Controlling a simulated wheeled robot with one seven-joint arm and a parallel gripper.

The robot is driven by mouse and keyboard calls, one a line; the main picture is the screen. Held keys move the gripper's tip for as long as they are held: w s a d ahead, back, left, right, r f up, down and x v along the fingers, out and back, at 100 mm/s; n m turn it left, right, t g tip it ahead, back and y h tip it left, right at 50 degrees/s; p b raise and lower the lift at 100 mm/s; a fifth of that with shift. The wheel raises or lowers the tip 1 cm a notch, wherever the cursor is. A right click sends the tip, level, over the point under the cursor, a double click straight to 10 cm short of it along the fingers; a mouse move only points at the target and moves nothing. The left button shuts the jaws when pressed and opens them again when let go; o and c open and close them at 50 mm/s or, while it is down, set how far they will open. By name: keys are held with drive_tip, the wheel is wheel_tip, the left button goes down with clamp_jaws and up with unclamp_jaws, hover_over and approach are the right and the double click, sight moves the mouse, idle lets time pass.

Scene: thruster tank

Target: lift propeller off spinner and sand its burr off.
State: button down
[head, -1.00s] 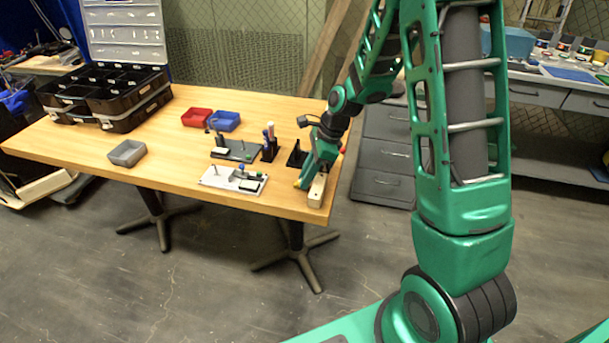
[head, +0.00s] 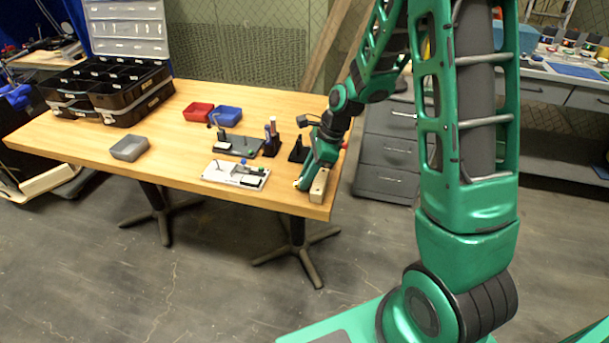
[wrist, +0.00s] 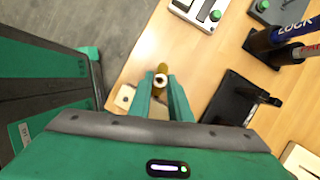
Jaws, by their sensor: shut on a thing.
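My gripper (wrist: 165,88) is shut on the propeller (wrist: 160,69), a small brass-coloured piece with a white ring at its middle, between two green fingertips. In the head view my gripper (head: 302,182) is low at the table's right end, and the propeller shows only as a tiny pale spot. A pale wooden block (head: 319,186), which looks like the sanding block, lies right beside the fingers. In the wrist view the block (wrist: 125,97) is partly hidden behind the fingers. I cannot tell if the propeller touches it. The burr is too small to see.
A black stand (head: 298,153) is just behind my gripper. A white fixture plate (head: 235,174), a dark fixture plate (head: 236,148) and a pen holder (head: 271,146) stand to the left. A grey tray (head: 129,148) is farther left, with bare table between. The table edge is close.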

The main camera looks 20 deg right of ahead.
drive_tip(key=shift+s+a, duration=0.35)
drive_tip(key=shift+w+d, duration=0.15)
drive_tip(key=shift+w+d, duration=0.3)
drive_tip(key=shift+w, duration=0.05)
drive_tip(key=shift+w+d, duration=0.15)
drive_tip(key=shift+w, duration=0.05)
drive_tip(key=shift+w+d, duration=0.25)
drive_tip(key=shift+w, duration=0.1)
drive_tip(key=shift+w, duration=0.1)
drive_tip(key=shift+w+d, duration=0.4)
drive_tip(key=shift+s+a, duration=0.1)
drive_tip(key=shift+s, duration=0.05)
